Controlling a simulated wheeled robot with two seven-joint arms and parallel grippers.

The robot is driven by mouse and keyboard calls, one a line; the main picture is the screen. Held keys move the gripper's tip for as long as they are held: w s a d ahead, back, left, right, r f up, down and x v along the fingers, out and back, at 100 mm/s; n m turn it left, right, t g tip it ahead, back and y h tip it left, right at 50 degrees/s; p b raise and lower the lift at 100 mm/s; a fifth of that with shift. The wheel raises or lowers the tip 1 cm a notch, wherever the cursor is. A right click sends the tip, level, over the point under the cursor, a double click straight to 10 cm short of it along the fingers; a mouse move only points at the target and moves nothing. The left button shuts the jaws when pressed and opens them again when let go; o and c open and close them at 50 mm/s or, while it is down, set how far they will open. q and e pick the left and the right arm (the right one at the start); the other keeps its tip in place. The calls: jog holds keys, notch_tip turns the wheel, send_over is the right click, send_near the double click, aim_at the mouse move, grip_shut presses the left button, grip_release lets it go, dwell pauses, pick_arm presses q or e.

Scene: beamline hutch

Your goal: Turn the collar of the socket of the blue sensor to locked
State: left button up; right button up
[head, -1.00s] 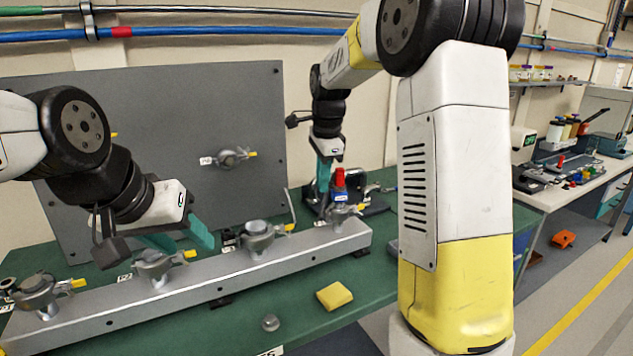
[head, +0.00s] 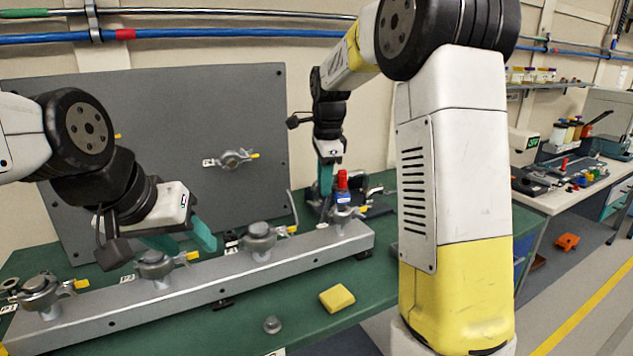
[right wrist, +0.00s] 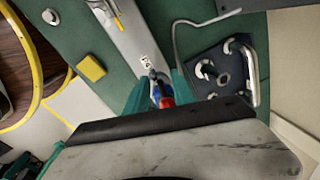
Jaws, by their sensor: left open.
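The blue sensor (head: 343,197), with a red top, stands upright at the socket (head: 347,214) at the far right end of the grey rail (head: 215,286). A yellow-tipped handle (head: 365,209) sticks out to the right from that socket's collar. My right gripper (head: 327,182) is around the sensor. In the right wrist view (right wrist: 161,92), its teal fingers flank the sensor closely on both sides and look shut on it. My left gripper (head: 182,240) is open and empty, above the rail near the second and third sockets. The collar's mark is too small to read.
Other sockets with yellow-tipped handles sit along the rail, such as this one (head: 260,240). A yellow block (head: 337,298) and a small grey knob (head: 272,325) lie on the green table in front. A grey panel (head: 150,130) stands behind. A dark fixture (right wrist: 222,75) lies near the right gripper.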

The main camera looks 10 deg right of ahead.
notch_tip(320, 180, up, 8)
jog(key=s, duration=0.1)
jog(key=shift+s+f, duration=0.15)
jog(key=shift+s, duration=0.05)
dwell(0.3)
jog(key=s+d+f+n+t+y, duration=0.1)
jog(key=s+f+n+t, duration=0.1)
jog(key=s+n, duration=0.6)
jog(key=s+d+f+n+t+y, duration=0.1)
jog(key=s+n, duration=0.8)
jog(key=s, duration=0.9)
jog(key=shift+s+d+f+n+t, duration=0.3)
jog(key=shift+d+f+t, duration=0.2)
jog(key=shift+t, duration=0.1)
